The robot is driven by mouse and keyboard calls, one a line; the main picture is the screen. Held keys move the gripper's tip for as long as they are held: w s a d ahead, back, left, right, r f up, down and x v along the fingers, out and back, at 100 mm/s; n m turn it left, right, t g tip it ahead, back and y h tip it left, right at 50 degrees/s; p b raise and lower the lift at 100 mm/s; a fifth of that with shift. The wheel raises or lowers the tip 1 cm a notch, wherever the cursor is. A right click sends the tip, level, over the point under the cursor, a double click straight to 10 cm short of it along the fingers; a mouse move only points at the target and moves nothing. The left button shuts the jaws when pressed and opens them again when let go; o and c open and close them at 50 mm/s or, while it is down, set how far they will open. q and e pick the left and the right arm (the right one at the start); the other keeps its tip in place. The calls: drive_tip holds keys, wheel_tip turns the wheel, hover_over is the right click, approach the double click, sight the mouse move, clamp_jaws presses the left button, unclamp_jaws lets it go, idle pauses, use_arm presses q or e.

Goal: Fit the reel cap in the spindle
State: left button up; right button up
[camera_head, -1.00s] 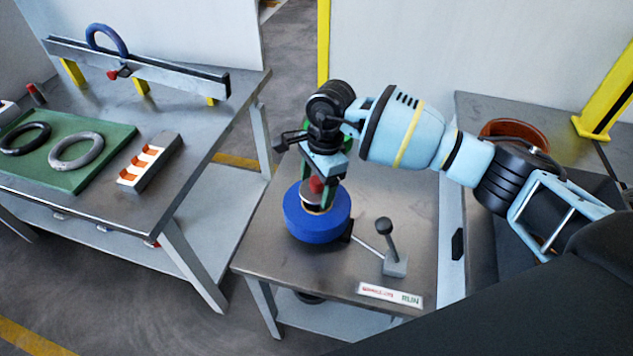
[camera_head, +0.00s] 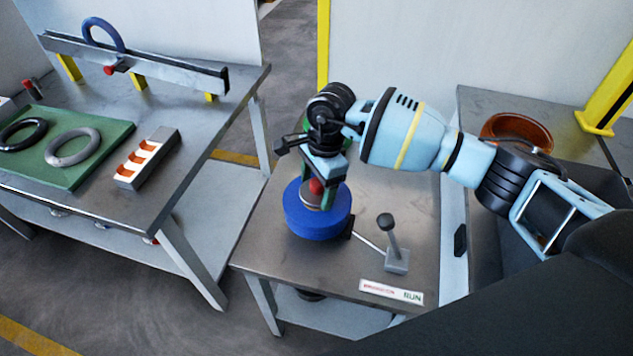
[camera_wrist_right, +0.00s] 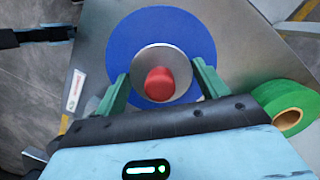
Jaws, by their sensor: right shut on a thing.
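The reel cap is a grey metal disc (camera_wrist_right: 160,57) with a red knob (camera_wrist_right: 160,84). In the head view its red knob (camera_head: 316,187) shows just below my right wrist. My right gripper (camera_head: 318,195) points down, with its green fingers shut on the cap at either side. The cap is over the middle of a blue reel (camera_head: 318,222) on the metal table, also seen in the wrist view (camera_wrist_right: 198,40). The spindle is hidden under the cap. I cannot tell whether the cap is fully seated. My left gripper is not in view.
A lever (camera_head: 391,245) and a label plate (camera_head: 391,292) are right of the reel. A green roll (camera_wrist_right: 290,108) stands close to my gripper. An orange-brown ring (camera_head: 517,133) lies at the right. Another table (camera_head: 185,155) at the left holds rings and a rail.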

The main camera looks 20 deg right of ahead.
drive_tip(key=shift+f, duration=0.55)
drive_tip(key=o, duration=1)
drive_tip(key=shift+o, duration=1.2)
drive_tip(key=shift+f, duration=0.1)
drive_tip(key=shift+s, duration=0.1)
drive_tip(key=r, duration=0.4)
drive_tip(key=d+r, duration=0.1)
drive_tip(key=r, duration=0.1)
drive_tip(key=shift+w+r+b, duration=0.2)
drive_tip(key=shift+r+b, duration=0.05)
drive_tip(key=shift+b, duration=0.05)
drive_tip(key=shift+r, duration=0.8)
